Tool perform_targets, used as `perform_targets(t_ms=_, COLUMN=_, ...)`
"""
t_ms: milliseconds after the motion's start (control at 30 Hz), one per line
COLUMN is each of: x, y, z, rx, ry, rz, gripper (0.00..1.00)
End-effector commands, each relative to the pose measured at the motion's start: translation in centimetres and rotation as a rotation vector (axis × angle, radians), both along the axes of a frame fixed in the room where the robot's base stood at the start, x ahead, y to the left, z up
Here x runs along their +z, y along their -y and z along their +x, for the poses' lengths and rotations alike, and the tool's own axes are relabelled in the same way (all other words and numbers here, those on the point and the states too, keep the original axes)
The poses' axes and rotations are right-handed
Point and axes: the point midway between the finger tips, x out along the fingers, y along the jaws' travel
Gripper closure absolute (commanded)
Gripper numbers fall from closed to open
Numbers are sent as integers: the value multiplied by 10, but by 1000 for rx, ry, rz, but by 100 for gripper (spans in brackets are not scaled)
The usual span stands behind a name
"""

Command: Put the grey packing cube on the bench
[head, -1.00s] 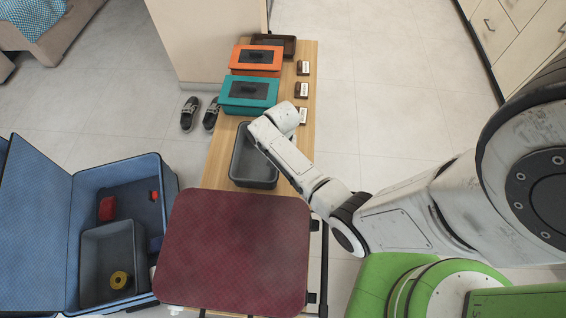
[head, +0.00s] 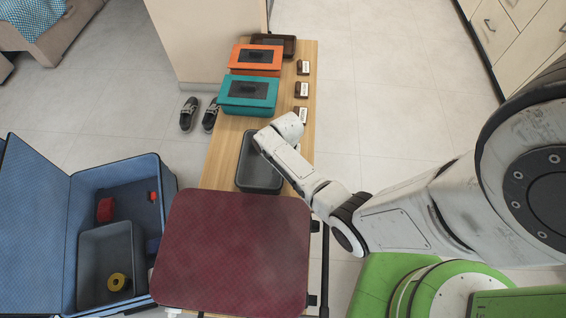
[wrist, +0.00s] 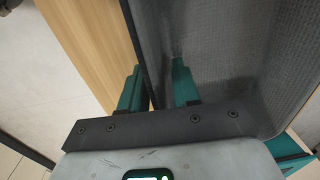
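The grey packing cube (head: 244,170) is an open-topped box over the wooden bench (head: 222,150), between the teal box and a maroon case. My gripper is at its right side in the head view, its fingers hidden behind my wrist. In the wrist view, my gripper (wrist: 158,85) has its teal fingers apart, with a thin dark side wall of the grey cube (wrist: 235,50) running between them. A gap shows beside the wall, so the fingers do not look closed on it. I cannot tell whether the cube's base touches the bench.
A teal box (head: 232,107), an orange box (head: 241,67) and a dark tray (head: 288,46) line the bench's far part. The maroon case (head: 232,250) covers the near end. A blue open suitcase (head: 157,175) holds another grey bin (head: 92,240). Shoes (head: 188,114) lie on the floor.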

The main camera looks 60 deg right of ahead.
Motion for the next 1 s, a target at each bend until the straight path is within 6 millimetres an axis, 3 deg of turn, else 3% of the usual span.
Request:
perform_targets(t_ms=267, x=0, y=0, z=0, rx=0, ry=0, rz=0, gripper=63)
perform_targets(t_ms=433, x=13, y=0, z=0, rx=0, ry=1, rz=-1, gripper=63)
perform_targets(t_ms=800, x=86, y=1, z=-4, rx=1, ry=3, rz=-1, gripper=63)
perform_targets(t_ms=1000, x=113, y=2, z=-5, rx=0, ry=0, rz=0, gripper=63)
